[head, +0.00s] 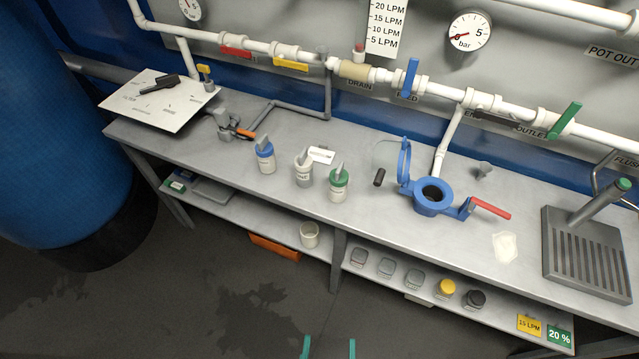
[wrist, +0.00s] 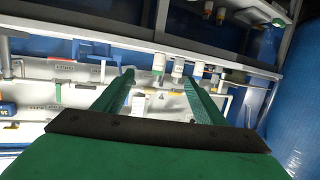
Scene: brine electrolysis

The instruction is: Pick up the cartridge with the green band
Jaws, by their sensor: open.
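The cartridge with the green band (head: 338,187) stands upright on the grey bench, at the right end of a row of three. Its body is white and a grey fin rises from its top. A grey-topped cartridge (head: 303,172) and a blue-banded one (head: 266,160) stand to its left. In the wrist view, where the scene looks turned over, the leftmost small white cartridge (wrist: 158,63) appears to be the green-banded one. My gripper (head: 329,346) has its two green fingertips apart and empty, at the bottom of the head view, well short of the cartridges. The fingers also show in the wrist view (wrist: 159,80).
A blue housing with an open lid (head: 433,203) and a red-handled valve stand right of the cartridges. A black plug (head: 379,177) and a white label card (head: 321,155) lie near them. A drain tray (head: 585,255) is far right. Several jars stand on the lower shelf (head: 375,285).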

